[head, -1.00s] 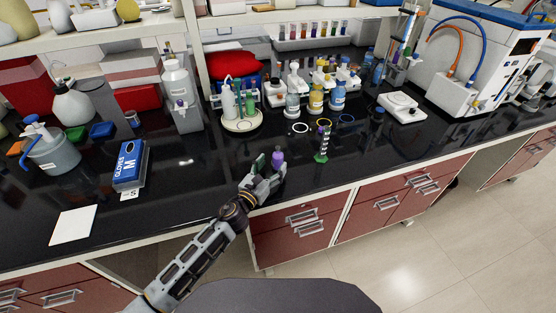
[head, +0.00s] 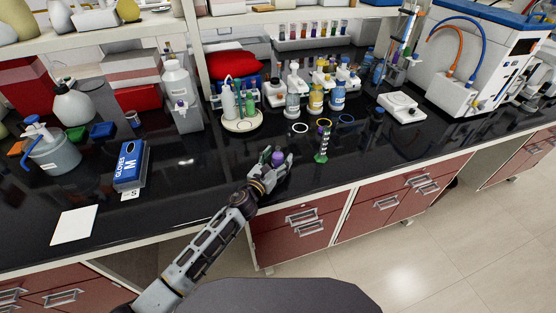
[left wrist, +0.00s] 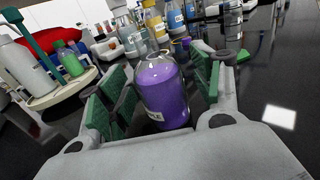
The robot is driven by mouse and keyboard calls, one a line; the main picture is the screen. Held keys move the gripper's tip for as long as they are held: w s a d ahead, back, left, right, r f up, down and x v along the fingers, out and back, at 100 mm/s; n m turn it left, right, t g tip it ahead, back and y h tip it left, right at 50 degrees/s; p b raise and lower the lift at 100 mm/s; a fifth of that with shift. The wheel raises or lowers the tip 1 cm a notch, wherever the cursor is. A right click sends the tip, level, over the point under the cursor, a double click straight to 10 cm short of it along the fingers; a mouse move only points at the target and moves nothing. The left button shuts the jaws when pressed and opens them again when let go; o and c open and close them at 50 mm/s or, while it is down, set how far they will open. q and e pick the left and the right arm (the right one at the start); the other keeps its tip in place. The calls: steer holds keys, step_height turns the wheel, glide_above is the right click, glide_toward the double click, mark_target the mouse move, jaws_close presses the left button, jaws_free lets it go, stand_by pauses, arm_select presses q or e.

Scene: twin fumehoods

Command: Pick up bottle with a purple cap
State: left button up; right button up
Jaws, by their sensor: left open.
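A small clear bottle with purple contents (left wrist: 163,92) stands on the black bench near its front edge. It also shows as a purple spot in the head view (head: 278,158). In the left wrist view its upper part looks clear, and I cannot make out a purple cap. My left gripper (head: 277,159) is open, with its green-padded fingers (left wrist: 160,88) on either side of the bottle. There seems to be a gap between the pads and the bottle. My right gripper is not in view.
Several labelled bottles (head: 315,97) and a round white stand (head: 243,121) are behind. A blue glove box (head: 131,165) is to the left. The bench between glove box and gripper is clear.

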mark_target(278, 147)
arm_select(q)
steer(key=shift+w, duration=0.1)
stand_by(0.4)
steer(key=c, duration=1.2)
steer(key=shift+r, duration=0.2)
steer(key=shift+r+p, duration=0.55)
steer(key=shift+r, duration=0.7)
step_height(278, 147, up, 5)
steer(key=shift+r+p, duration=0.2)
steer(key=shift+p, duration=0.6)
steer(key=shift+r, duration=0.9)
